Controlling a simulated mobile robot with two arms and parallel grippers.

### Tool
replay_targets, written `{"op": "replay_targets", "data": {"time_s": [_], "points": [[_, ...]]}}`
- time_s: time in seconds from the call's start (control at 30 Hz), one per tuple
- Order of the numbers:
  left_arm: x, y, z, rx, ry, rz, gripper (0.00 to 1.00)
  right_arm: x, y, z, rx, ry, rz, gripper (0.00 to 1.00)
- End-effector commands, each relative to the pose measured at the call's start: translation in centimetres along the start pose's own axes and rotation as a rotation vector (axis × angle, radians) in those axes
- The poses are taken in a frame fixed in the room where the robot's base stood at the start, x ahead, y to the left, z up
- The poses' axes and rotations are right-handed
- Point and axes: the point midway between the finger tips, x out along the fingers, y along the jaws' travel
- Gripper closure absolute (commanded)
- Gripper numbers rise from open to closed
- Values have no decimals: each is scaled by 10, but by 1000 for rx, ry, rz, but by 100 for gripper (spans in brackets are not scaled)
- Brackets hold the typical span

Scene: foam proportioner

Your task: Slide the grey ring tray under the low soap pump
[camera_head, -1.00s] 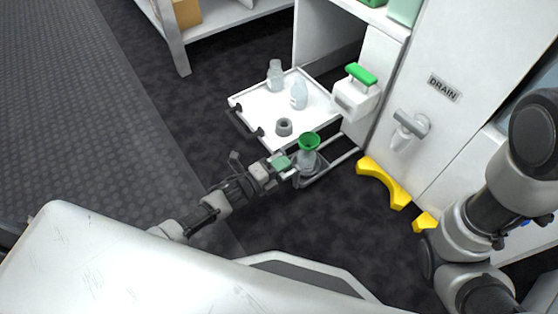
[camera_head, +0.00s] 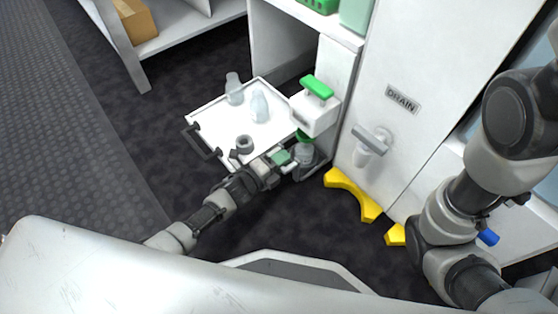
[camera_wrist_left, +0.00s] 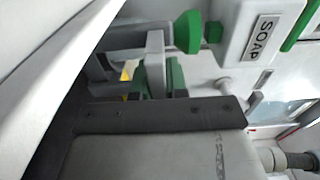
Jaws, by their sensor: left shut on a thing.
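The grey ring tray (camera_head: 312,172) is low at the cabinet front, just below the soap pump (camera_head: 314,112), which is white with a green top. A clear bottle (camera_head: 305,153) with a green funnel (camera_head: 303,136) stands upright in the ring tray. The pump partly hides the funnel. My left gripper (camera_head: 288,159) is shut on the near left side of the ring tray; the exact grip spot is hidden. In the left wrist view the funnel (camera_wrist_left: 188,32) is close beside the pump body marked SOAP (camera_wrist_left: 262,38). My right gripper is out of view.
A drain tap (camera_head: 371,139) is on the cabinet to the right. Yellow brackets (camera_head: 352,192) stand on the floor in front.

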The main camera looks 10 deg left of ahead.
Motion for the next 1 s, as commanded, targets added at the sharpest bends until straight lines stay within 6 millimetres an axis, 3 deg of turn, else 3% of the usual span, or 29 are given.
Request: {"op": "replay_targets", "data": {"time_s": [0.23, 0.27, 0.4, 0.77, 1.0], "points": [[3, -1, 1, 2, -5, 1, 100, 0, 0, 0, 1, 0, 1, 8], [3, -1, 1, 2, -5, 1, 82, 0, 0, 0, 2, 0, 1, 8], [3, -1, 1, 1, -4, 1, 61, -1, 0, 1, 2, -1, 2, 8], [-5, -2, 0, 0, -3, 2, 61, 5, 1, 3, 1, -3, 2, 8], [-48, -5, 0, 0, -2, 4, 61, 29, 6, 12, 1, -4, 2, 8]]}}
